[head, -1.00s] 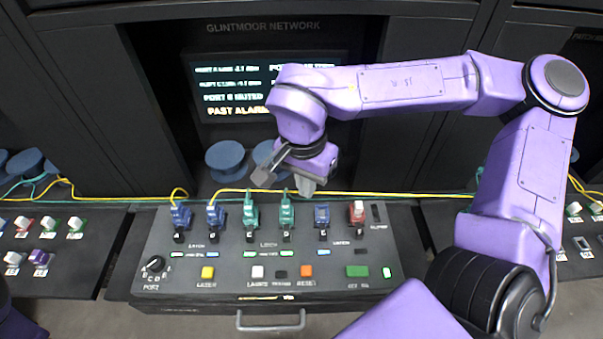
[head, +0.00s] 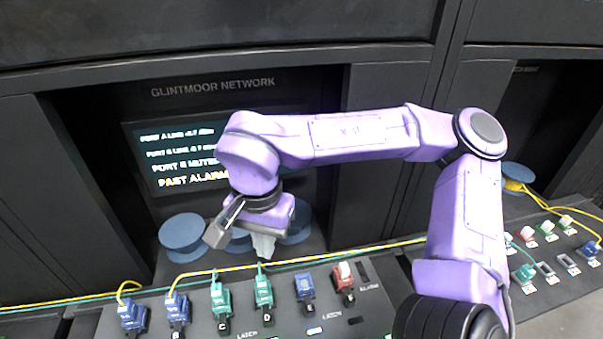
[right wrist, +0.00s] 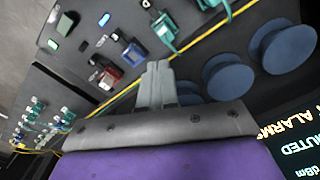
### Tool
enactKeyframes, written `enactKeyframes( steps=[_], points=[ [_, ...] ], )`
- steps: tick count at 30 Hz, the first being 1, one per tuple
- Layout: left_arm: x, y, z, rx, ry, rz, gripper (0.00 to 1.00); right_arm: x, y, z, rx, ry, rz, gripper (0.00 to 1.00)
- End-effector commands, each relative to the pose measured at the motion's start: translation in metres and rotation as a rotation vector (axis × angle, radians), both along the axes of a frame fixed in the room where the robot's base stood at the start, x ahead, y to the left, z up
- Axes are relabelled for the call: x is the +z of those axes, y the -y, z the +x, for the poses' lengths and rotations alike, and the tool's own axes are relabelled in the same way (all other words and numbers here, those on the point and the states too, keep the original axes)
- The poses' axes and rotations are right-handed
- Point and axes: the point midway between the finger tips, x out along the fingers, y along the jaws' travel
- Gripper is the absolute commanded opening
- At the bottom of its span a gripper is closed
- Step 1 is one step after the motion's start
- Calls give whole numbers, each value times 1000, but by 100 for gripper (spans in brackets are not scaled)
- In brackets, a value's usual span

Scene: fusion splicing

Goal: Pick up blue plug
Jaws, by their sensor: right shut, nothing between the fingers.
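Two blue plugs with yellow cables stand at the left of the panel's plug row in the head view: one at the far left (head: 132,317) and one beside it (head: 177,309). Another blue plug (head: 305,288), with no cable visible, stands between a green plug and a red one; it also shows in the right wrist view (right wrist: 135,53). My right gripper (head: 264,249) is shut and empty, hanging above and behind the row near the second green plug. Its closed fingers also show in the right wrist view (right wrist: 156,68). My left gripper is out of view.
Green plugs (head: 220,300) (head: 263,291) and a red plug (head: 344,277) share the row. A yellow cable (head: 345,254) runs behind them. Blue spools (head: 182,236) stand behind the panel, below a lit screen (head: 165,155). Another panel (head: 549,262) is at the right.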

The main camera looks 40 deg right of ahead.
Motion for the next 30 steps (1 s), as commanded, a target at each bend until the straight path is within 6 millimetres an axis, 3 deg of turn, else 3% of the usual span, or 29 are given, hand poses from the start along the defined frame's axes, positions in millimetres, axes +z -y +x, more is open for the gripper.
enactKeyframes(
  steps=[1,5,10,14,17,25,27,30],
  points=[
    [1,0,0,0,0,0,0,1,0,0,0,0,0,10],
    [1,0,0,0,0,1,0,1,0,0,1,0,0,51],
    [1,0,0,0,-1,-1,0,-2,-2,-1,9,-8,-8,51],
    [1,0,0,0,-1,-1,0,-8,-18,3,62,-32,-76,51],
    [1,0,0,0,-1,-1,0,-9,-46,21,116,-55,-123,51],
    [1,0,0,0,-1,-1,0,-3,-153,79,390,-49,-81,51],
    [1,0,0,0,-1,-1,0,5,-169,93,443,-26,-41,51],
    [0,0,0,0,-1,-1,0,10,-172,104,504,-2,5,51]
  ],
)
